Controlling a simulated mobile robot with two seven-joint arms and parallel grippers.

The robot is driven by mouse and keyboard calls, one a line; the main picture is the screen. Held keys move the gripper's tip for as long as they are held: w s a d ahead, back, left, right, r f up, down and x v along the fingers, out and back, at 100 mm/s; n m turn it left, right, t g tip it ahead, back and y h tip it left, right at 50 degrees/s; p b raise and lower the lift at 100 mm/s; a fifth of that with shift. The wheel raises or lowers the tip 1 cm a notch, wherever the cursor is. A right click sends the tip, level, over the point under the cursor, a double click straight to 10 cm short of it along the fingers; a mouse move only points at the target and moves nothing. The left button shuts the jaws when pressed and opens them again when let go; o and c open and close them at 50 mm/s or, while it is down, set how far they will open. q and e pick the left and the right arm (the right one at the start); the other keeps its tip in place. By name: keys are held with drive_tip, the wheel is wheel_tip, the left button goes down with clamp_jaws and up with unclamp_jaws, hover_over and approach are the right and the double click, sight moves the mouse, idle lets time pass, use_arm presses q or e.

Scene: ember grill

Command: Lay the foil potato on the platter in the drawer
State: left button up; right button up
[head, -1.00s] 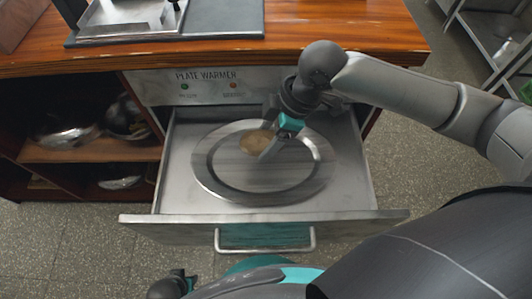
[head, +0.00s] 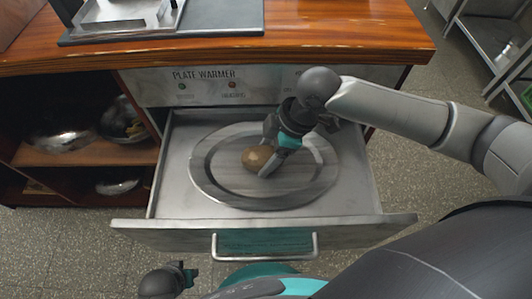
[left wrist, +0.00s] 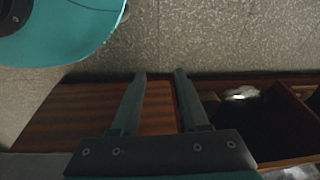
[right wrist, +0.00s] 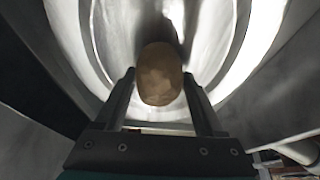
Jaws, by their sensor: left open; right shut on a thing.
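The foil potato (head: 256,157) is a brownish oval lump at my right gripper (head: 268,158). My right gripper is shut on it, over the middle of the oval metal platter (head: 215,185). The platter lies in the open drawer (head: 170,200) under the plate warmer panel. In the right wrist view the potato (right wrist: 160,74) sits between the fingertips (right wrist: 160,85), with the platter (right wrist: 105,45) behind it. I cannot tell whether the potato touches the platter. My left gripper (left wrist: 160,75) is open and empty, pointing at the floor and the cabinet; in the head view it is low at the left.
The wooden counter (head: 330,40) carries a dark mat with a metal tray (head: 125,18). Open shelves (head: 85,152) with bowls stand left of the drawer. The drawer handle (head: 265,255) faces me. A metal rack (head: 485,40) stands at the far right.

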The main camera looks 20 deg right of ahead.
drive_tip(key=o, duration=1.5)
drive_tip(key=shift+f, duration=0.15)
use_arm(q)
drive_tip(key=shift+f, duration=0.1)
use_arm(e)
drive_tip(key=shift+o, duration=0.2)
drive_tip(key=shift+r, duration=0.25)
drive_tip(key=shift+d+r, duration=0.15)
drive_tip(key=shift+r, duration=0.1)
drive_tip(key=p+v, duration=0.4)
drive_tip(key=v, duration=0.5)
use_arm(q)
drive_tip(key=s+a+f+p, duration=0.1)
drive_tip(key=s+a+f, duration=0.4)
drive_tip(key=s, duration=0.2)
drive_tip(key=shift+a+f, duration=0.3)
drive_tip(key=shift+f, duration=0.05)
use_arm(e)
drive_tip(key=shift+v, duration=1.15)
